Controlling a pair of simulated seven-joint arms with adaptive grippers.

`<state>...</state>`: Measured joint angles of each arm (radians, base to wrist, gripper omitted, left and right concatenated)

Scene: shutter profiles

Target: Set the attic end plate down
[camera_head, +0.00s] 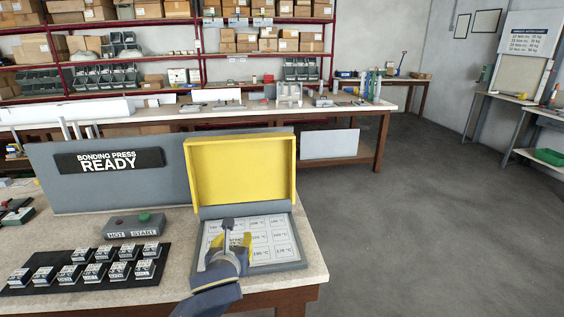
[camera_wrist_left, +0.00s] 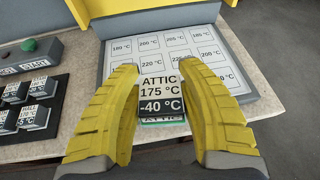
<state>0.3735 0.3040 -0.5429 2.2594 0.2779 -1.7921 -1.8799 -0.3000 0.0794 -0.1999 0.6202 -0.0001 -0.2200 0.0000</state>
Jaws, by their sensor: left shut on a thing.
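My left gripper (camera_head: 231,241) has yellow fingers and is shut on the attic end plate (camera_wrist_left: 162,95), a small dark block labelled "ATTIC 175 °C -40 °C". The plate's dark end (camera_head: 228,223) shows in the head view, pointing away from the wrist. The gripper is over the front left part of the white temperature grid (camera_head: 262,237) in the open case with a yellow lid (camera_head: 241,170). The grid cells near the plate carry printed temperatures; the plate and fingers hide some. I cannot tell whether the plate touches the grid. My right gripper is not in view.
A black mat (camera_head: 40,291) with several small labelled blocks lies at the left. A grey button box (camera_head: 134,225) stands behind it. A grey panel (camera_head: 60,190) reading "BONDING PRESS READY" stands at the back. The table's right edge is close to the case.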

